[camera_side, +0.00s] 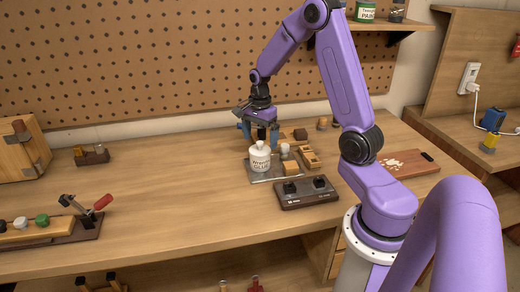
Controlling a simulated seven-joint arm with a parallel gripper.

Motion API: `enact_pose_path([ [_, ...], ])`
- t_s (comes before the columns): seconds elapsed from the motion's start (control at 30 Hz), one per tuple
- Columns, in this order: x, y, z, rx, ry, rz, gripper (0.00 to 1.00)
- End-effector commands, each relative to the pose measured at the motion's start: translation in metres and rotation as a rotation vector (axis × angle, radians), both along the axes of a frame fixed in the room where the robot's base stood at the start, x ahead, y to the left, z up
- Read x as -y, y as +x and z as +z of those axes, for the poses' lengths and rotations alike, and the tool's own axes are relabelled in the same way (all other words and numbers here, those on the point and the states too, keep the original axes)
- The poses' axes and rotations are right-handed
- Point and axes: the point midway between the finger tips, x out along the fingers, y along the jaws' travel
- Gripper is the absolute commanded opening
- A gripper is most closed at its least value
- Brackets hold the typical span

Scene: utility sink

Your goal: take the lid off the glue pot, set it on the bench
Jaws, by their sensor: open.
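The glue pot (260,161) is a small white jar with dark lettering on its front. It stands upright on a grey tray (262,178) on the wooden bench (170,190). Its white lid (260,146) is on top of the pot. My gripper (260,136) is open and points down, just behind and above the lid in this view. Whether the fingers touch the lid cannot be told at this size.
A dark box with two knobs (306,193) sits in front of the tray. Small wooden blocks (309,157) lie right of the pot. A cutting board (408,164) is further right. The bench left of the pot is clear up to a clamp fixture (60,232).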

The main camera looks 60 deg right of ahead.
Motion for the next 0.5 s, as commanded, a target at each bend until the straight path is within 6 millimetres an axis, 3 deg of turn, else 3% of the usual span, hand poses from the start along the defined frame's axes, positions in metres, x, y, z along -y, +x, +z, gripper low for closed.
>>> enact_pose_path([
  [0.2,0.0,0.0,-0.023,-0.001,0.0,0.0,1.0],
  [0.47,0.0,0.0,-0.025,0.001,0.0,0.0,1.0],
  [0.5,0.0,0.0,-0.025,0.001,0.0,0.0,0.94],
])
